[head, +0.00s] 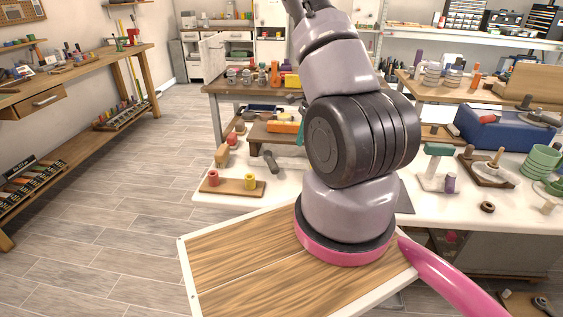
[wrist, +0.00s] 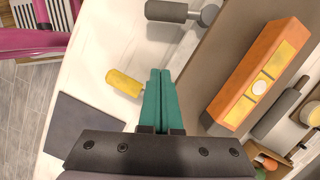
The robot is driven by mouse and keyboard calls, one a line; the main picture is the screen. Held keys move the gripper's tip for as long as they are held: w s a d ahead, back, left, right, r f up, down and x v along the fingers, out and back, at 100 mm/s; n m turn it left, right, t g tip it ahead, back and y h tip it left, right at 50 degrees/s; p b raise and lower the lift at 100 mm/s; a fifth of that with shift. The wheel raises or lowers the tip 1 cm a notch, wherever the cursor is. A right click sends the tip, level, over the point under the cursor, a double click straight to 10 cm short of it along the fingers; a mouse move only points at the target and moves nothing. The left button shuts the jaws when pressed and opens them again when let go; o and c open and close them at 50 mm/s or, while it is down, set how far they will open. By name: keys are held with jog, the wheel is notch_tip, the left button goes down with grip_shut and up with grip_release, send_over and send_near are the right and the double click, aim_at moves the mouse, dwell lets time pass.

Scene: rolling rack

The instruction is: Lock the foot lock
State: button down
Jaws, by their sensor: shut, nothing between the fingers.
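My gripper (wrist: 160,76) shows in the wrist view as two teal fingers pressed together, with nothing between them. It points over a white worktop (wrist: 105,55), near a yellow cylindrical piece (wrist: 124,82) on the left of the fingers. I cannot tell whether the fingers touch anything. In the head view my arm fills the middle and hides most of the gripper. I cannot make out a foot lock or a rolling rack in either view.
The white worktop carries a wooden board (head: 232,188) with red and yellow pegs, a dark cylinder (head: 271,161) and, at right, a green-topped stand (head: 438,165). An orange and yellow block (wrist: 261,75) lies right of the fingers. Open floor (head: 120,215) lies left.

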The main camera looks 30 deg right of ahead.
aim_at(271, 162)
jog(key=x, duration=1)
jog(key=shift+a+f, duration=0.1)
jog(key=shift+f, duration=0.1)
jog(key=a, duration=0.1)
jog(key=a+r, duration=0.1)
jog(key=shift+w+a+r, duration=0.1)
jog(key=shift+w+a, duration=0.15)
jog(key=shift+a, duration=0.1)
jog(key=shift+w+a+r, duration=0.1)
jog(key=shift+a+r, duration=0.05)
jog(key=shift+a, duration=0.35)
